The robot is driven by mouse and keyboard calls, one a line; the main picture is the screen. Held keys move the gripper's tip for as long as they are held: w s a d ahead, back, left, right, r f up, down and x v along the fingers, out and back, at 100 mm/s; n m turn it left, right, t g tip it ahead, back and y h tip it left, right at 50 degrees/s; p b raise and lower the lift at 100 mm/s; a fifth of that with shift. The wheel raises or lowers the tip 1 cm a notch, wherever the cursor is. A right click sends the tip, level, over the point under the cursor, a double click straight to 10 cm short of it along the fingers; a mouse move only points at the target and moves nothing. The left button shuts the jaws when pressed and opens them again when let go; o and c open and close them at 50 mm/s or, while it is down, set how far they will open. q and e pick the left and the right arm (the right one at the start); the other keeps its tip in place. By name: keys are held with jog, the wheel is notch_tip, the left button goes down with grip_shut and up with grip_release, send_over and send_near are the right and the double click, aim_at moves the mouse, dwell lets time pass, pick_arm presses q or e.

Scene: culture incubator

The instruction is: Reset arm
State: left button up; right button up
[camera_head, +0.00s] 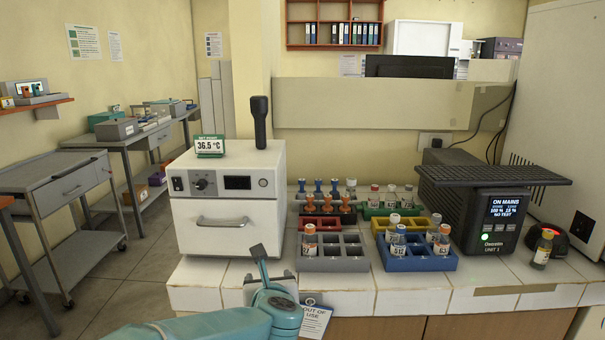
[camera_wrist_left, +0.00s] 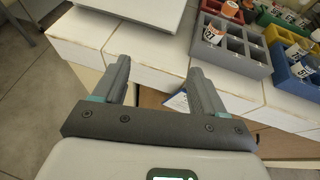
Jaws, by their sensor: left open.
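My left gripper (camera_head: 266,262) is at the front edge of the white tiled bench (camera_head: 420,300), in front of the white incubator (camera_head: 227,200). In the left wrist view my left gripper (camera_wrist_left: 160,68) has its two fingers spread apart with nothing between them. The bench edge lies beyond the fingers. My right gripper is in neither view.
A grey rack (camera_head: 333,265) and a blue rack (camera_head: 415,263) with vials stand right of the incubator. An "out of use" tag (camera_head: 315,318) hangs at the bench front beside my left gripper. A black power unit (camera_head: 488,205) and a lone vial (camera_head: 543,248) stand farther right.

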pick_arm(q)
jog(key=s+a+f+g+y+p, duration=0.1)
jog(key=a+f+g+y+p, duration=0.2)
jog(key=a+f, duration=0.9)
jog(key=s+a+f+m+g+h+p, duration=0.35)
jog(key=s+f+m, duration=0.6)
jog(key=f, duration=0.35)
jog(key=s+d+f+m+g+h, duration=0.2)
jog(key=s+d+m, duration=0.1)
jog(key=s+m, duration=0.5)
jog(key=s+d+f+m+g+h+p, duration=0.1)
jog(key=s+d+m, duration=0.3)
jog(key=s+m, duration=0.4)
jog(key=s+d+f+m+g+h+p, duration=0.1)
jog(key=s+d+f+m+g+h, duration=0.2)
jog(key=s+m, duration=0.5)
jog(key=shift+s+d+f+m, duration=0.2)
jog(key=shift+s+m, duration=0.1)
jog(key=shift+m, duration=0.95)
jog(key=c, duration=0.5)
jog(key=shift+c, duration=0.2)
